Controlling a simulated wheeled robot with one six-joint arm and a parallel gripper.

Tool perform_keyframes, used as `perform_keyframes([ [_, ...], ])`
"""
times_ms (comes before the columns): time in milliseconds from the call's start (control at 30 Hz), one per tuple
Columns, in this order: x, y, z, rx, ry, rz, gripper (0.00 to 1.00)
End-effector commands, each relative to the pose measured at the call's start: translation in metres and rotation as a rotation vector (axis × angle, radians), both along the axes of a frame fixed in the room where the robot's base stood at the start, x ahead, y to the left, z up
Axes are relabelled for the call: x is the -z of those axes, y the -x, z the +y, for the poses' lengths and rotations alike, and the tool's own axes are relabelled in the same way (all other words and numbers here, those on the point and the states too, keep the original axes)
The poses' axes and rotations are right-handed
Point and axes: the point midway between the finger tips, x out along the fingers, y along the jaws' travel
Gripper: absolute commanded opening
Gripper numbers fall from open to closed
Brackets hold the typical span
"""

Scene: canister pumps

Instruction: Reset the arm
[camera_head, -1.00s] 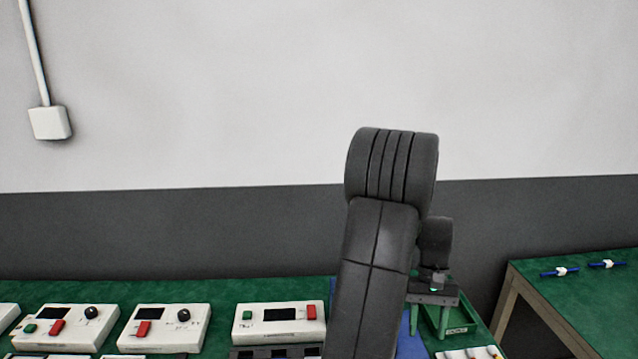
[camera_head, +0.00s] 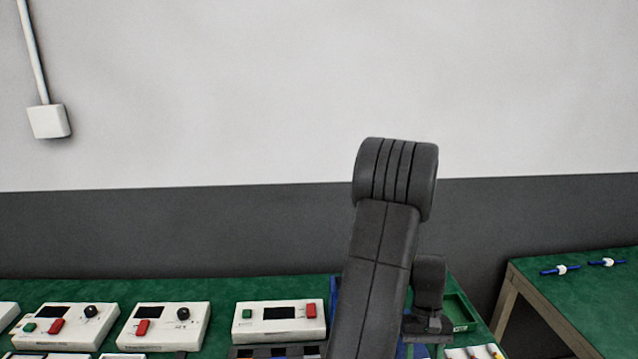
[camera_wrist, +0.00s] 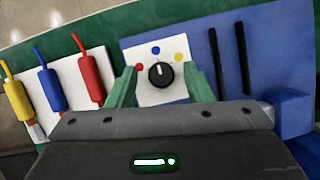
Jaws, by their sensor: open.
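My gripper (camera_wrist: 160,84) is open in the wrist view, with its two green fingers apart and nothing held between them. Between and beyond the fingers shows a white panel (camera_wrist: 176,52) with a black knob (camera_wrist: 161,74) and red, blue and yellow dots. I cannot tell whether the fingers touch the panel. In the head view my arm (camera_head: 385,250) rises at the right of the bench and bends down at the top. The fingers are not visible there.
Several white control boxes (camera_head: 280,321) stand along the green bench. A green tray (camera_head: 462,312) lies right of my arm. The wrist view shows yellow, blue and red cylinders (camera_wrist: 90,78) at left and two black rods (camera_wrist: 216,62) on a blue surface. A side table (camera_head: 585,290) stands right.

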Motion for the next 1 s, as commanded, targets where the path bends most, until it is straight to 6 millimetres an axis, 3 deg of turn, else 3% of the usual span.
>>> perform_keyframes([
  [700, 0.002, 0.002, 0.006, -0.957, -0.001, -0.003, 0.47],
  [1000, -0.058, -0.015, 0.023, -0.962, 0.003, -0.007, 0.47],
])
